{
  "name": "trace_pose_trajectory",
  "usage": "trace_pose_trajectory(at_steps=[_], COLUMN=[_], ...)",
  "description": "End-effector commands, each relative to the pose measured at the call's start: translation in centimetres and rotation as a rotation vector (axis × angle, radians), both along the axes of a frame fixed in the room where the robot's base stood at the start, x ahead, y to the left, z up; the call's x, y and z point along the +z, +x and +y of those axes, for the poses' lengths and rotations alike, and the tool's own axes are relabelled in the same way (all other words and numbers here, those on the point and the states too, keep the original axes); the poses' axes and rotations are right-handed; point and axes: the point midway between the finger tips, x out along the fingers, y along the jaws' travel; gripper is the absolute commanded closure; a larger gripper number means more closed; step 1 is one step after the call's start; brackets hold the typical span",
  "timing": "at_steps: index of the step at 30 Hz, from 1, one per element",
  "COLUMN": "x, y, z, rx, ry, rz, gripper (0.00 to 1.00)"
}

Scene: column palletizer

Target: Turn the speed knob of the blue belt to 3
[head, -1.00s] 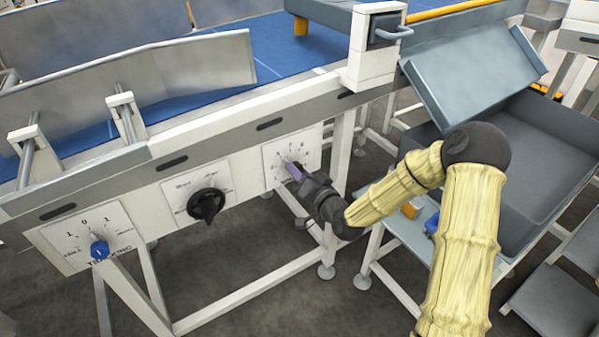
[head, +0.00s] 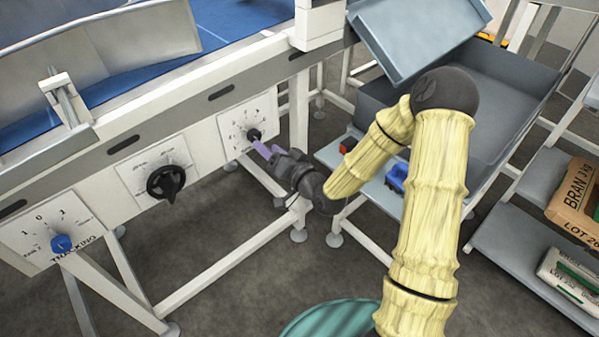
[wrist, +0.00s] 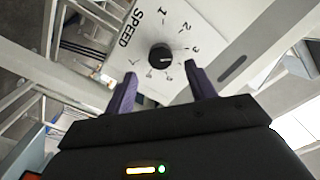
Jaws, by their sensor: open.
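The speed knob (head: 253,135) is small, round and black, on a white dial plate (head: 232,127) on the side of the blue belt (head: 225,15). In the wrist view the knob (wrist: 160,57) sits in a ring of numbers, with SPEED printed on the plate. A small pale mark shows on the knob, but I cannot tell surely which number it points to. My gripper (head: 264,149) has purple fingers and is open, just in front of the knob. In the wrist view the fingers (wrist: 162,82) stand apart below the knob, with nothing between them.
A larger black rotary switch (head: 166,182) and a blue tracking knob (head: 61,243) sit left on the same frame. Grey bins (head: 500,90) stand at the right. Bran bags (head: 578,195) lie on shelves at far right. A green round thing (head: 335,318) is at the bottom.

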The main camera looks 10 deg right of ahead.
Motion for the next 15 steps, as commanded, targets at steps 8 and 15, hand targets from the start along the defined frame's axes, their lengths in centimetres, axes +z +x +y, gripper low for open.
trace_pose_trajectory(at_steps=[8, 15], x=[-0.1, 0.5], y=[-4.7, -5.5], z=[-3.3, -4.0], rx=[-0.003, -0.001], ry=[-0.001, 0.001], rz=[0.003, 0.003], gripper=[0.45, 0.45])
